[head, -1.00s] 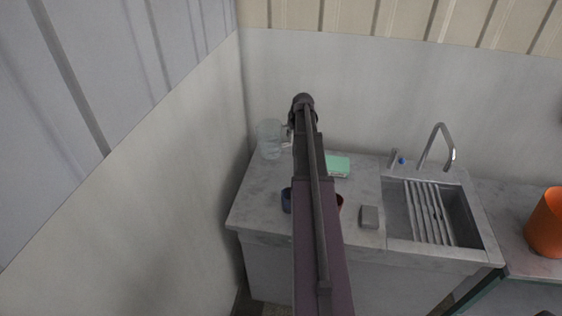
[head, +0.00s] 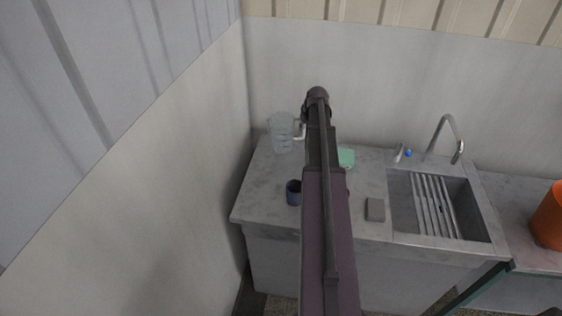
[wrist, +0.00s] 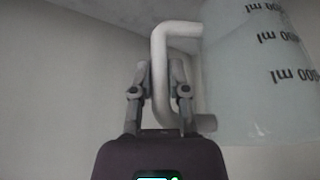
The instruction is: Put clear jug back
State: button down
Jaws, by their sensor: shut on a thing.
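The clear jug (head: 281,133) is see-through and stands upright at the back left corner of the grey counter (head: 262,190). Whether its base touches the counter is hard to tell. In the wrist view the jug (wrist: 255,75) fills the right side, with its ml marks upside down in the picture. Its white handle (wrist: 160,75) passes between the fingers of my gripper (wrist: 159,85), which is shut on it. In the head view my arm hides most of the gripper, just right of the jug.
A dark blue mug (head: 294,193) stands on the counter in front of the jug. A green thing (head: 346,158) and a grey block (head: 375,209) lie to the right, before the sink (head: 462,205) and tap (head: 447,135). Walls close in behind and left. An orange container (head: 549,218) is far right.

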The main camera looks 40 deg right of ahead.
jog(key=s+f+b, duration=0.3)
jog(key=s+f, duration=0.1)
jog(key=s, duration=1)
jog(key=shift+s, duration=0.15)
jog(key=w+d+f+b, duration=0.1)
jog(key=w, duration=1.3)
jog(key=shift+w+d+f+b, duration=0.15)
jog(key=shift+w+d+b, duration=0.05)
jog(key=shift+w+b, duration=0.2)
jog(key=shift+b+x, duration=1.85)
jog(key=shift+x, duration=0.1)
jog(key=shift+s+a+f, duration=0.15)
jog(key=shift+f, duration=0.05)
